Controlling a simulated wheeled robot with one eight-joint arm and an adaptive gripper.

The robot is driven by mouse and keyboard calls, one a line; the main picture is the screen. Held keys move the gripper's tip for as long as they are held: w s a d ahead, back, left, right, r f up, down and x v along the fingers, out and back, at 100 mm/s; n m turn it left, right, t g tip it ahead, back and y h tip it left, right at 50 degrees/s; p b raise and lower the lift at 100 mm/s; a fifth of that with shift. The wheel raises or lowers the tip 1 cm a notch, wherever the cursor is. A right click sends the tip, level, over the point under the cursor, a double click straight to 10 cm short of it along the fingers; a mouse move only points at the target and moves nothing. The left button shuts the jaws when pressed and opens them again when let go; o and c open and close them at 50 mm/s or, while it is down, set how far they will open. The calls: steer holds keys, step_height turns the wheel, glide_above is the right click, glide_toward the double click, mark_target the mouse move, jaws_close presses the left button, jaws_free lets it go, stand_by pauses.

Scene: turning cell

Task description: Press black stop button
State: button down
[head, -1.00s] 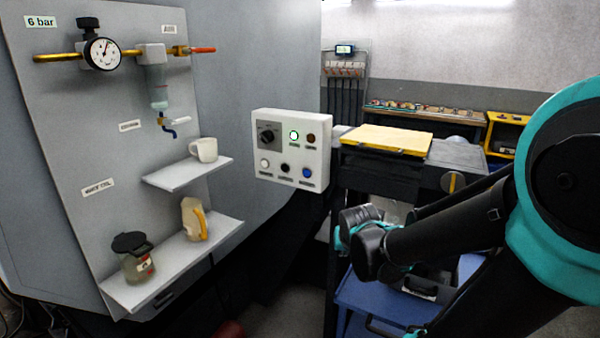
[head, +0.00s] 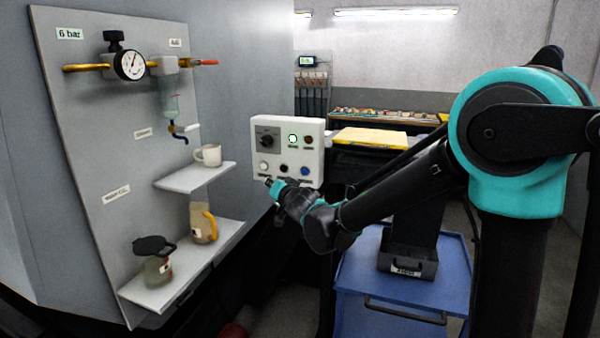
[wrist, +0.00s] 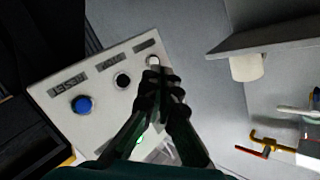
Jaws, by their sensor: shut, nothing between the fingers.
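The black stop button (head: 283,168) sits in the lower row of the white control box (head: 318,150), between a white button (head: 263,165) and a blue button (head: 305,171). In the wrist view the black button (wrist: 122,80) shows left of my fingertips, with the blue button (wrist: 82,104) further left. My gripper (head: 270,182) is shut and empty, just below the box's lower left in the head view. In the wrist view its fingertips (wrist: 158,76) overlap the panel close to the white button (wrist: 152,60). I cannot tell whether they touch the panel.
The box also has a rotary switch (head: 267,138) and a lit green lamp (head: 292,139). To the left, a shelf (head: 206,177) holds a mug (head: 208,155); a lower shelf (head: 222,238) holds two jugs. A blue cart (head: 352,274) stands below my arm.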

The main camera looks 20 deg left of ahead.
mark_target(284, 168)
steer(key=shift+s+a+r, duration=0.1)
steer(key=shift+s+a, duration=0.05)
steer(key=shift+a, duration=0.05)
stand_by(0.3)
steer(key=shift+w+d, duration=0.2)
steer(key=shift+w, duration=2)
steer(key=shift+w+d, duration=0.2)
steer(key=shift+w, duration=2)
steer(key=shift+w, duration=0.15)
steer(key=shift+w, duration=0.25)
steer(key=shift+w, duration=0.4)
steer(key=shift+s, duration=0.8)
